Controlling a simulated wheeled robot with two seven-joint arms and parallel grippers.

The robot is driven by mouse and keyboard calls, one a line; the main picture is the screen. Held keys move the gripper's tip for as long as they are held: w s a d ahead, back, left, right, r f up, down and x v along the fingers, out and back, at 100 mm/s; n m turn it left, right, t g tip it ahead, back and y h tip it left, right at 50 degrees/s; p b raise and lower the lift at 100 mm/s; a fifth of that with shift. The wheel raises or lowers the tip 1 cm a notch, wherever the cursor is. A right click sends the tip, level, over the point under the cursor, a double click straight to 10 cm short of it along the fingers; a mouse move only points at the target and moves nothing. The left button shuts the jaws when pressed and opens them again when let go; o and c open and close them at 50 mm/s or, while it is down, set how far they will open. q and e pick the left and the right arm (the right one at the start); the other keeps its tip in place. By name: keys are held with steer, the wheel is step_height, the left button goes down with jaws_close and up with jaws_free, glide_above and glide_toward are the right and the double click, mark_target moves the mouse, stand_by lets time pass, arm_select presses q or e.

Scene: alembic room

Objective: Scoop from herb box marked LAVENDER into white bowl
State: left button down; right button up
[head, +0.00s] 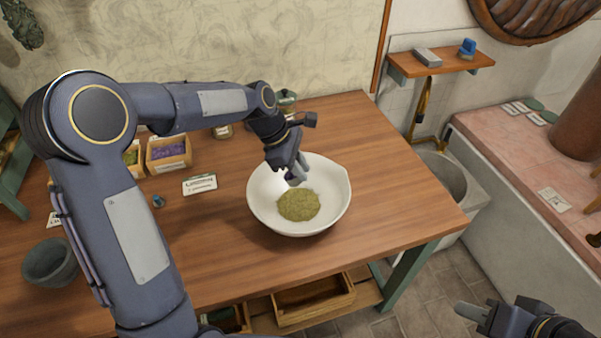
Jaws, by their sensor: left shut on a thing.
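The white bowl (335,205) stands on the wooden table, with a heap of yellow-green herb (298,205) in its bottom. My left gripper (297,172) is over the bowl's back part, its tip inside the rim outline. It is shut on a small grey thing that looks like a scoop, mostly hidden by the gripper. A wooden herb box (170,163) with purple contents, which look like lavender, stands at the back left. Its marking is not readable. My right gripper (474,312) is at the bottom right, away from the table; its jaw opening is unclear.
A box with green herb (133,158) is beside the purple one, partly behind my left arm. A label card (200,184) lies left of the bowl. A grey mortar-like bowl (50,262) stands front left. The table (400,200) is clear right of the white bowl.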

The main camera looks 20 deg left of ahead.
arm_select(q)
steer(key=shift+a+f+h+b, duration=0.1)
steer(key=shift+f+h+b, duration=0.15)
steer(key=shift+h+b, duration=0.9)
steer(key=h+b, duration=0.2)
steer(key=h, duration=0.1)
steer(key=shift+r+h, duration=0.25)
steer(key=shift+h, duration=0.8)
steer(key=shift+r, duration=0.1)
